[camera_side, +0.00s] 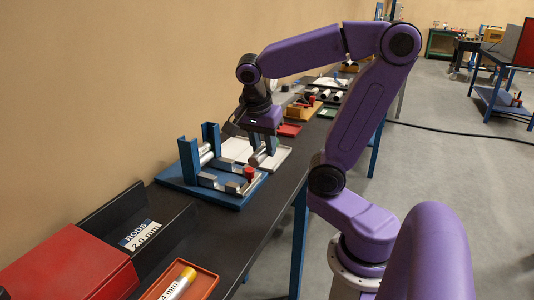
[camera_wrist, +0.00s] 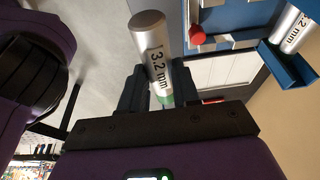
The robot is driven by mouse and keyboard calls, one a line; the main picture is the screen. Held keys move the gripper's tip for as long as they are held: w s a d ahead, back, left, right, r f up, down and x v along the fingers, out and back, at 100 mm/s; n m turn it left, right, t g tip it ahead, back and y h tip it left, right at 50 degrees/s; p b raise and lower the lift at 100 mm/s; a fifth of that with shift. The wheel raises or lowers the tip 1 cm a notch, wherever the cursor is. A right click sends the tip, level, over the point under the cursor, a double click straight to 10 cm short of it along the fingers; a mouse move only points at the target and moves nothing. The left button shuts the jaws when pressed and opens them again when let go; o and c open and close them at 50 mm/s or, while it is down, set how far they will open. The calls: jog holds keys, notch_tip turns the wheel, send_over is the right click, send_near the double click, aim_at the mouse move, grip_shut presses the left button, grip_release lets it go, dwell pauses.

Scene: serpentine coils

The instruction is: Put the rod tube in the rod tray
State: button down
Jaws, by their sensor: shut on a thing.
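My gripper (camera_side: 264,144) is shut on a silver rod tube (camera_side: 258,158), above the pale flat tray (camera_side: 283,154) beside the blue fixture. In the wrist view, the fingers of my gripper (camera_wrist: 158,82) hold the tube (camera_wrist: 152,45) near its green end. The tube reads "3.2 mm" and its plain end points away from the gripper. An orange tray (camera_side: 205,288) at the front holds a yellow-capped tube (camera_side: 181,280) whose label is partly cut off. Which tray is the rod tray, I cannot tell.
The blue fixture (camera_side: 186,165) has two upright posts and a red knob (camera_side: 249,173). A similar "3.2 mm" tube (camera_wrist: 293,28) sits in it. A black angled rack with a "RODS 2.0 mm" label (camera_side: 139,235) and a red box (camera_side: 68,268) stand nearer. More trays lie farther back.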

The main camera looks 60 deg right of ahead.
jog(key=w+d+f, duration=0.2)
jog(key=w+d, duration=0.1)
jog(key=d, duration=0.5)
jog(key=w+d+f, duration=0.2)
jog(key=w+d, duration=0.2)
jog(key=d, duration=0.4)
jog(key=w+d+f, duration=0.2)
jog(key=w+d, duration=0.1)
jog(key=d, duration=0.5)
jog(key=shift+w+f, duration=0.1)
jog(key=shift+f, duration=2.25)
jog(key=shift+f, duration=0.45)
jog(key=shift+f, duration=0.95)
jog(key=shift+f, duration=0.65)
